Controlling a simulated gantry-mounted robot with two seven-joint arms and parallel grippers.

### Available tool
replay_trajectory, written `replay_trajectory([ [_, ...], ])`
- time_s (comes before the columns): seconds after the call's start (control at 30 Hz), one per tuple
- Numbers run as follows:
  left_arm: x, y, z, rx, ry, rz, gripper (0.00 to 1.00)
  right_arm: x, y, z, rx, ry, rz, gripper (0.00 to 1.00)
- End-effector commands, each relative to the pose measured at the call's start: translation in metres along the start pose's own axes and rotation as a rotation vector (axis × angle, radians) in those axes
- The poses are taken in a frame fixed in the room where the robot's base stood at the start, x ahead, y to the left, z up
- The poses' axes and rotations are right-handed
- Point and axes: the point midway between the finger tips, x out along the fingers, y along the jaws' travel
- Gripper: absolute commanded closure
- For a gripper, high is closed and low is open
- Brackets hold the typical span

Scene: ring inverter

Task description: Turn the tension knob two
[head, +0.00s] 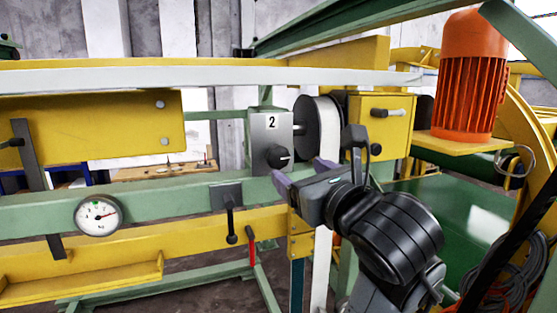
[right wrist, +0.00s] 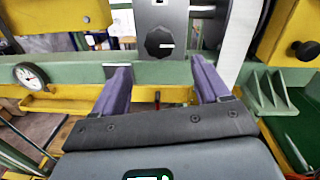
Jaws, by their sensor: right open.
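The tension knob two (head: 279,157) is a black knob on the front of a grey box (head: 262,137) marked "2". In the right wrist view the knob (right wrist: 159,42) shows a white mark pointing right. My right gripper (head: 302,176) has purple fingers and is open and empty. In the head view it sits just below and to the right of the knob. In the right wrist view the knob lies beyond the fingertips (right wrist: 160,65), between their lines and apart from them. My left gripper is not in view.
A white-wrapped roller (head: 318,125) stands right of the box, with a yellow housing (head: 385,125) beside it. A green beam (head: 160,204) runs below, carrying a dial gauge (head: 98,215) and a black lever (head: 230,215). An orange motor (head: 470,75) stands at the right.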

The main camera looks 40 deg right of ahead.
Motion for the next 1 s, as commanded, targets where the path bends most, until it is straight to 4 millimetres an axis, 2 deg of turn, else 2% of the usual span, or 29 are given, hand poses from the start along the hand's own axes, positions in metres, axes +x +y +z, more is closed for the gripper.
replay_trajectory([
  [0.6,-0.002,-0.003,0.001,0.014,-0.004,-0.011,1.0,0.075,-0.001,-0.002,-0.006,0.004,-0.003,0.25],
  [1.0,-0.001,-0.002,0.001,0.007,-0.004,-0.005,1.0,0.099,0.0,-0.001,-0.003,0.001,0.0,0.25],
])
